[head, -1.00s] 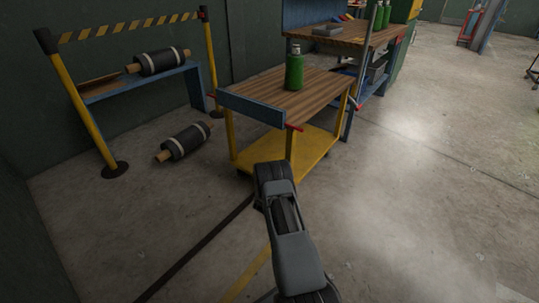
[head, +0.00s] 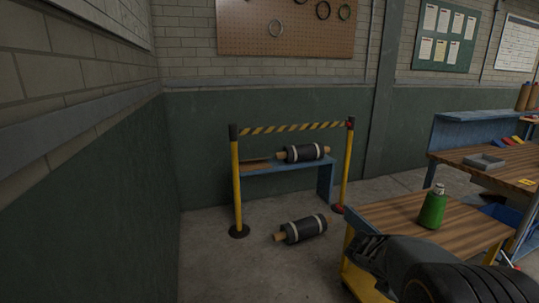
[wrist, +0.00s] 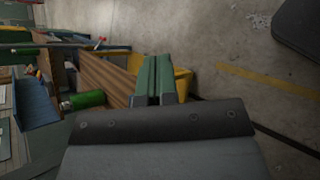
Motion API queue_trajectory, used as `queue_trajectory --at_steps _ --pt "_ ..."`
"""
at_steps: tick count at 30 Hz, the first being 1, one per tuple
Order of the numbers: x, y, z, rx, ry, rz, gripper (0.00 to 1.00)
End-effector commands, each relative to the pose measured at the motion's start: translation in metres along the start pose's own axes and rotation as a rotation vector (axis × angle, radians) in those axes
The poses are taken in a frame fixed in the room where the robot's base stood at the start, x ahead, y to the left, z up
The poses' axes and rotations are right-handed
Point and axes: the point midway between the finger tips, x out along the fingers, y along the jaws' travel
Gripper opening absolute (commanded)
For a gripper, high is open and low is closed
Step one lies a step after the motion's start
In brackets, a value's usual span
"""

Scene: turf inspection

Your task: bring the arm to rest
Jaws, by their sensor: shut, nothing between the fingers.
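My gripper shows in the wrist view (wrist: 155,80), its two green fingers together with nothing between them. In that view the wood-topped yellow cart (wrist: 105,82) and a green bottle (wrist: 85,101) lie beyond and to the left of the fingers, turned sideways. In the head view my dark arm reaches in from the lower right, in front of the cart (head: 385,218). The green bottle (head: 432,208) stands upright on the cart top. The gripper's fingertips cannot be made out in the head view.
A blue bench (head: 265,180) with a black roll (head: 303,153) stands behind a striped barrier (head: 291,128) on yellow posts. Another roll (head: 302,229) lies on the floor. A workbench (head: 490,165) is at the right. Floor at the lower left (head: 220,275) is clear.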

Motion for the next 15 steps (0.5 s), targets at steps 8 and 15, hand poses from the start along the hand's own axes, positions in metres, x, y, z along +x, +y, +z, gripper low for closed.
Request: queue_trajectory --at_steps 8,15 --pt "-0.139 -0.041 0.082 0.332 0.485 -0.418 0.00" --pt "-0.204 -0.063 0.111 0.496 0.725 -0.657 0.00"
